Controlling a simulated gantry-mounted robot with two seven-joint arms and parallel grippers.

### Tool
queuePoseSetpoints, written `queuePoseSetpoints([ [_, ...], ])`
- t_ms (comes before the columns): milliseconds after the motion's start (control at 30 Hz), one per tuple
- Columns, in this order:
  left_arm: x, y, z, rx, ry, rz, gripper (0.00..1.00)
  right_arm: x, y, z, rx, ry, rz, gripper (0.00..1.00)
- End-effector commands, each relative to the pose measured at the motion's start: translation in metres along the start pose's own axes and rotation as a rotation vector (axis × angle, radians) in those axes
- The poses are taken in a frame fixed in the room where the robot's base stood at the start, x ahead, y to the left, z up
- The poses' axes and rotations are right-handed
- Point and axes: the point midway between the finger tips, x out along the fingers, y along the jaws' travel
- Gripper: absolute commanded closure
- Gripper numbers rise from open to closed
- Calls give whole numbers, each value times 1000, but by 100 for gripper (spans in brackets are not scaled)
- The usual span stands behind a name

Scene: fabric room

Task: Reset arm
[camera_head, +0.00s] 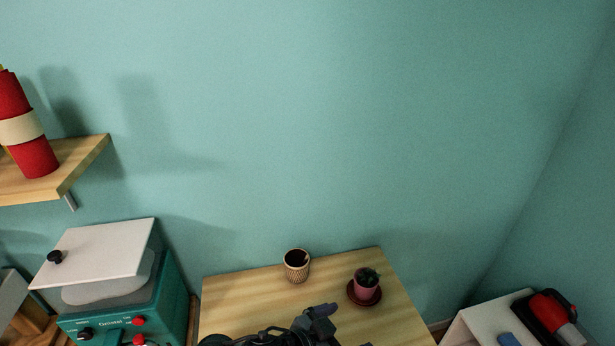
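A dark mechanical part of mine with a cable, which looks like my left gripper (320,322), shows at the bottom edge of the head view, in front of the wooden table (240,300). It comes in from the lower left, and most of the arm is cut off by the frame. Its fingers cannot be made out clearly, and nothing is visibly held. My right gripper is not seen.
A teal machine with a white lid (100,250) is at the left, below a wooden shelf (80,165) with a red roll (25,125). A white cabinet (480,322) is lower right.

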Motion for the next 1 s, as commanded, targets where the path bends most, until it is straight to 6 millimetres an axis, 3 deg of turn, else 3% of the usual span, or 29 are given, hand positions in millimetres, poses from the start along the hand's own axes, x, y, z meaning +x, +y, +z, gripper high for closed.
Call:
queuePoseSetpoints([
  [267,-18,-9,30,-73,4,-141,0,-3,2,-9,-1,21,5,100],
  [367,-30,-15,52,-117,-21,-213,0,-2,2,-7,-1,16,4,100],
  [467,-52,-22,87,-183,-80,-306,0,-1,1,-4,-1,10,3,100],
  [667,-122,-25,184,-351,-308,-479,0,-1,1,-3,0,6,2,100],
  [800,-170,-12,240,-446,-471,-532,0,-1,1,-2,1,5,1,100],
  [1000,-228,16,295,-554,-663,-553,0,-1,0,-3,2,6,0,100],
])
